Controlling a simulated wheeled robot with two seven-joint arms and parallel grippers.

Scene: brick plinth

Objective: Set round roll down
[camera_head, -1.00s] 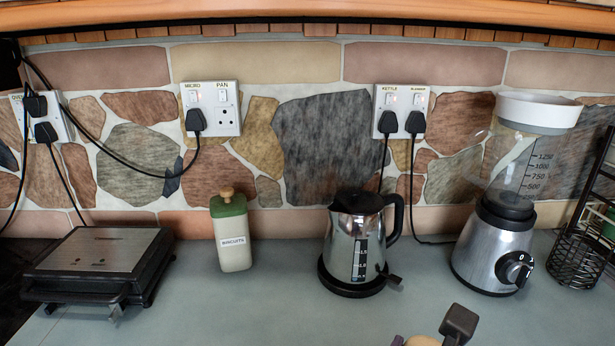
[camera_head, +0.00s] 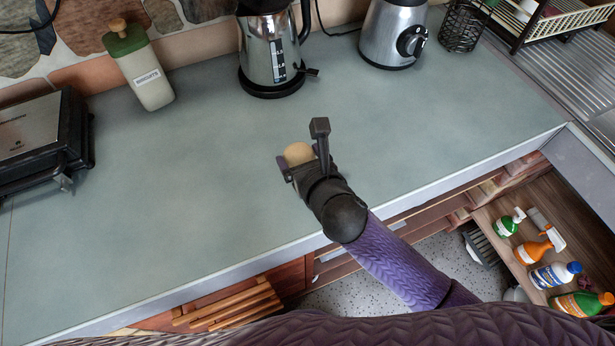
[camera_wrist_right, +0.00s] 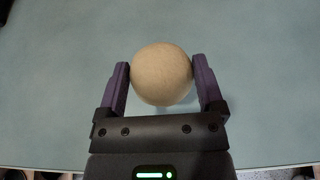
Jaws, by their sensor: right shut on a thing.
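The round roll (camera_head: 298,153) is a pale tan ball. My right gripper (camera_head: 301,158) is shut on it, over the grey-green counter (camera_head: 190,190) near its front edge. In the right wrist view the roll (camera_wrist_right: 161,74) sits between the two purple fingers of the gripper (camera_wrist_right: 163,80), touching both. The counter lies below it; I cannot tell whether the roll touches the surface. My left gripper is not in view.
A dish rack (camera_head: 560,20) is at the far right. The counter's middle is clear.

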